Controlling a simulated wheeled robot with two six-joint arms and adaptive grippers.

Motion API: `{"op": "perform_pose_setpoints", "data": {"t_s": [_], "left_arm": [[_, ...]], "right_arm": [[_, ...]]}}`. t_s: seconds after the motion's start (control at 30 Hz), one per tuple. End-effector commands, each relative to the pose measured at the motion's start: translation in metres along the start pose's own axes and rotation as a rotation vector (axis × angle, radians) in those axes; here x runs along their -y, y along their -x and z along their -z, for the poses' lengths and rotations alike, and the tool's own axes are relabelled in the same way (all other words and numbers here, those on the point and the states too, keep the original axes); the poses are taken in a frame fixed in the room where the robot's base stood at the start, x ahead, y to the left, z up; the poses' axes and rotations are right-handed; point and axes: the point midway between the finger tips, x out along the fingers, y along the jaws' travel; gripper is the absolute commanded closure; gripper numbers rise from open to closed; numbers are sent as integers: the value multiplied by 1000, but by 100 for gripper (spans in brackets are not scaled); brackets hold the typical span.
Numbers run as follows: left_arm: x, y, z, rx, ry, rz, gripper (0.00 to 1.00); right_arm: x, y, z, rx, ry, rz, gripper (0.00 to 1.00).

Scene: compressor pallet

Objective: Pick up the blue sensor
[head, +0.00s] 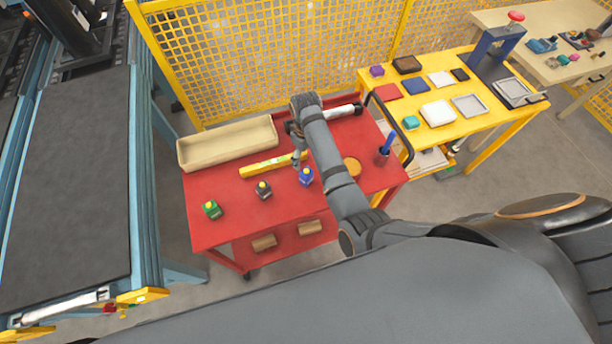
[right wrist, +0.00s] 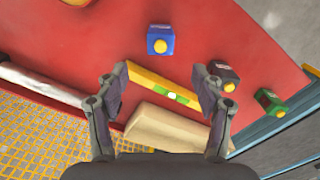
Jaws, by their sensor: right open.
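The blue sensor (head: 306,176), a small blue block with a yellow round top, stands on the red cart top (head: 225,222). In the right wrist view the blue sensor (right wrist: 160,46) lies ahead of my fingertips, centred between them and apart from both. My right gripper (head: 298,157) is over the cart beside the sensor, partly hidden by my own arm. In the right wrist view my right gripper (right wrist: 160,74) is open with nothing between its fingers. My left gripper is not in view.
A dark sensor (head: 263,190) and a green sensor (head: 212,209) stand left of the blue one. A yellow level (head: 262,167) and a beige tray (head: 230,141) lie behind. A yellow table (head: 440,135) holds several items.

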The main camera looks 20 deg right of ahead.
Motion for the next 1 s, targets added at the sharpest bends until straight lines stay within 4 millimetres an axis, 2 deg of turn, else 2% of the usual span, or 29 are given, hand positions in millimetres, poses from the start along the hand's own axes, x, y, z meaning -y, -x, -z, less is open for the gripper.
{"op": "perform_pose_setpoints", "data": {"t_s": [0.13,0.4,0.67,0.77,0.8,0.9,1.0], "left_arm": [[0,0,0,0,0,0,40],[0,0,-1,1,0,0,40],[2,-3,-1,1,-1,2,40],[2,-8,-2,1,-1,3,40],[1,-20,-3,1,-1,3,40],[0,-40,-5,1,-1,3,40],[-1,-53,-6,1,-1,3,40]], "right_arm": [[0,-7,0,4,2,1,32],[0,-49,0,2,0,-1,32],[0,-59,-1,1,-1,0,32],[0,-74,-3,3,-1,1,32],[0,-83,-2,1,-1,0,32],[1,-99,-3,0,-2,-1,32],[1,-109,-3,1,-2,0,32]]}}
